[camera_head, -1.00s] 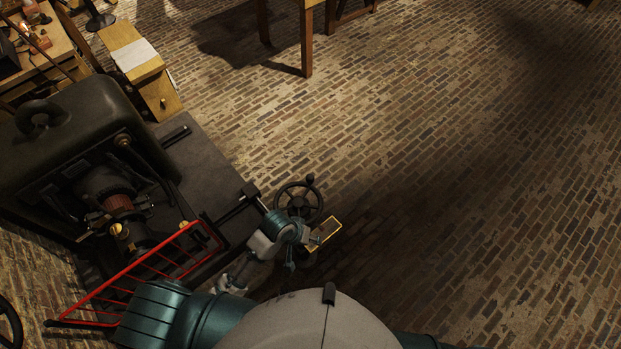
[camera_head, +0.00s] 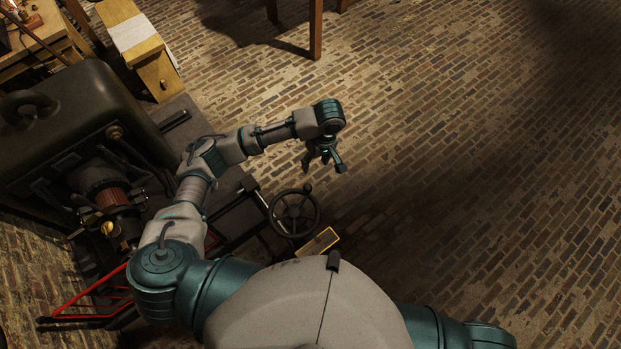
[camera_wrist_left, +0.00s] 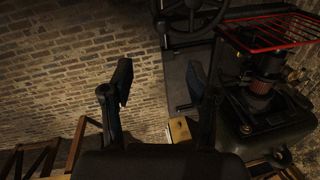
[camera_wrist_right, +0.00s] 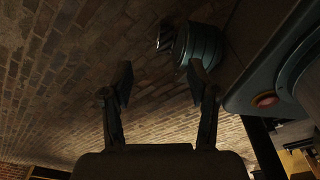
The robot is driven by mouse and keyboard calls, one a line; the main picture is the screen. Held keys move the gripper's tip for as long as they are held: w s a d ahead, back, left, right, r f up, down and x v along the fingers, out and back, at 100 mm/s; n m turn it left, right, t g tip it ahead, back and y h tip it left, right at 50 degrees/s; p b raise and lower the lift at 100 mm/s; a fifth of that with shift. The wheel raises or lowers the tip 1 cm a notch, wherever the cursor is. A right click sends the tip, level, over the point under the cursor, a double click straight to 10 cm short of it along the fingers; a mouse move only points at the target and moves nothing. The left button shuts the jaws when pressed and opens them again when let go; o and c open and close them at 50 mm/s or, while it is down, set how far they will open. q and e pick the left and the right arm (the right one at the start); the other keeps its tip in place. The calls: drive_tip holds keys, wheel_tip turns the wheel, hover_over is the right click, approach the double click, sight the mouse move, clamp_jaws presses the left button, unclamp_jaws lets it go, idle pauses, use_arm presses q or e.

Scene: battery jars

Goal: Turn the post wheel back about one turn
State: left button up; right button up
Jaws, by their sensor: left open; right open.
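The post wheel (camera_head: 294,213) is a dark spoked handwheel with a knob on its rim, low in front of me beside the machine. It also shows at the top of the left wrist view (camera_wrist_left: 190,18). My left gripper (camera_head: 325,168) is open and empty, apart from the wheel and beyond it in the head view. Its two fingers (camera_wrist_left: 157,85) stand spread in the left wrist view with nothing between them. My right gripper (camera_wrist_right: 160,85) shows only in its own wrist view, open and empty over the brick floor.
A dark machine (camera_head: 70,125) with a copper-coloured coil stands at left, with a red guard rack (camera_head: 95,295) in front. A yellow-edged plate (camera_head: 318,242) lies by the wheel. A wooden cabinet (camera_head: 135,45) and table leg (camera_head: 315,30) stand farther back. Brick floor at right is clear.

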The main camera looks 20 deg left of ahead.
sight(308, 185)
use_arm(q)
drive_tip(key=f, duration=0.4)
drive_tip(key=s+a+f, duration=0.1)
drive_tip(key=f, duration=0.3)
drive_tip(key=a+f+b, duration=0.1)
drive_tip(key=f, duration=0.4)
drive_tip(key=shift+s, duration=0.25)
drive_tip(key=shift+s+f, duration=0.2)
drive_tip(key=shift+f, duration=1.65)
drive_tip(key=shift+a, duration=0.1)
clamp_jaws()
use_arm(e)
drive_tip(key=s, duration=0.1)
drive_tip(key=s+f, duration=0.1)
drive_tip(key=s, duration=0.1)
drive_tip(key=shift+d+f, duration=0.15)
drive_tip(key=shift+d, duration=0.05)
